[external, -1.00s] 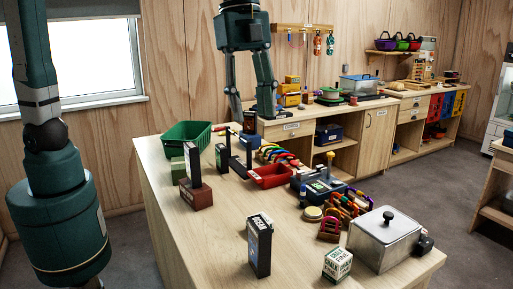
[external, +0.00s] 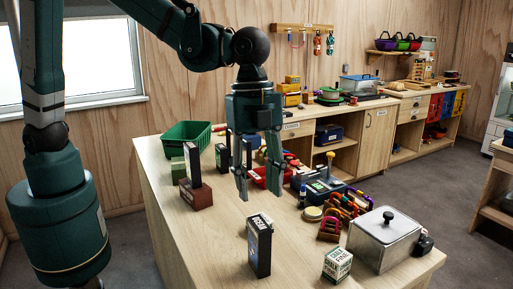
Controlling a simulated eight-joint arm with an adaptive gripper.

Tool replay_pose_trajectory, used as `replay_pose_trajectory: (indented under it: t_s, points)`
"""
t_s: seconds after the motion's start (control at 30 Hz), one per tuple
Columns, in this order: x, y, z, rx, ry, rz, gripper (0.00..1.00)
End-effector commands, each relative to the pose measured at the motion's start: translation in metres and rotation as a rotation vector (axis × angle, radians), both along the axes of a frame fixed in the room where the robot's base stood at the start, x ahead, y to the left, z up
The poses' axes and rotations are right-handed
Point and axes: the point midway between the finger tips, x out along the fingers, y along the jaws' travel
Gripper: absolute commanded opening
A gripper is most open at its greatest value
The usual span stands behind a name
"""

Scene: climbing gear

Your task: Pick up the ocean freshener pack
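Several tall, thin dark packs stand upright on the wooden table.
A green basket (external: 187,137) stands at the table's far left and a red tray (external: 272,178) near the middle. A lidded metal box (external: 383,240), a small white-green carton (external: 337,265) and colored gear (external: 345,207) are at the right. The table's front left is clear.

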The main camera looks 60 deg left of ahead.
Motion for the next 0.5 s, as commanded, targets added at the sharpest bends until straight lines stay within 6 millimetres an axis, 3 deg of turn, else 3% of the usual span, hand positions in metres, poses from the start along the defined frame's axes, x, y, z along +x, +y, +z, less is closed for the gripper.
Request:
replay_pose_trajectory:
  t_s: [0.03, 0.2, 0.33, 0.5]
  points:
    - [0.0, 0.0, -0.018, 0.0, 0.0, 0.0, 0.38]
    - [0.0, 0.0, -0.064, 0.0, 0.0, 0.0, 0.38]
    - [0.0, 0.0, -0.084, 0.0, 0.0, 0.0, 0.38]
    - [0.0, 0.0, -0.093, 0.0, 0.0, 0.0, 0.38]
